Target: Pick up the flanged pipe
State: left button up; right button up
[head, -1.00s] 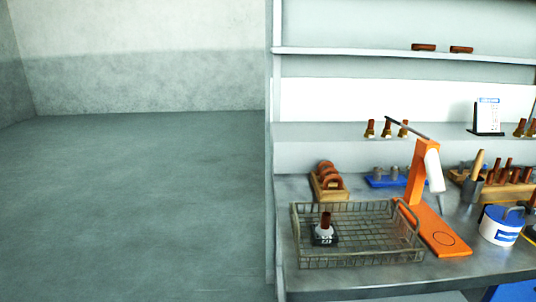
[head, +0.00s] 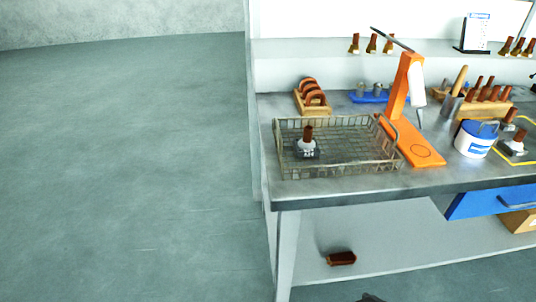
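No single part stands out for certain as the flanged pipe. A brown, pipe-like piece with a dark end (head: 341,258) lies on its side on the low shelf under the bench. Another brown upright piece on a white and dark base (head: 307,142) stands in the wire basket (head: 360,170) on the bench. Several brown pieces with wider brass-coloured bottoms (head: 371,44) stand on the shelf above the bench. Neither of my grippers can be made out. A small dark shape at the bottom edge is too cut off to identify.
The orange stand (head: 400,95) and blue-and-white tub (head: 476,138) stand right of the basket. A wooden rack with curved brown pieces (head: 312,98) is behind it. A blue drawer (head: 490,202) hangs under the bench at right. The floor (head: 120,180) at left is clear.

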aim_at(506, 123)
jog(key=z, duration=1.1)
jog(key=u, duration=0.25)
jog(key=l+u, duration=0.4)
jog(key=i+l+u, duration=0.1)
jog(key=l+u, duration=0.45)
jog(key=l, duration=0.25)
jog(key=k+l+u, duration=0.15)
jog(key=l, duration=0.3)
jog(key=i, duration=0.05)
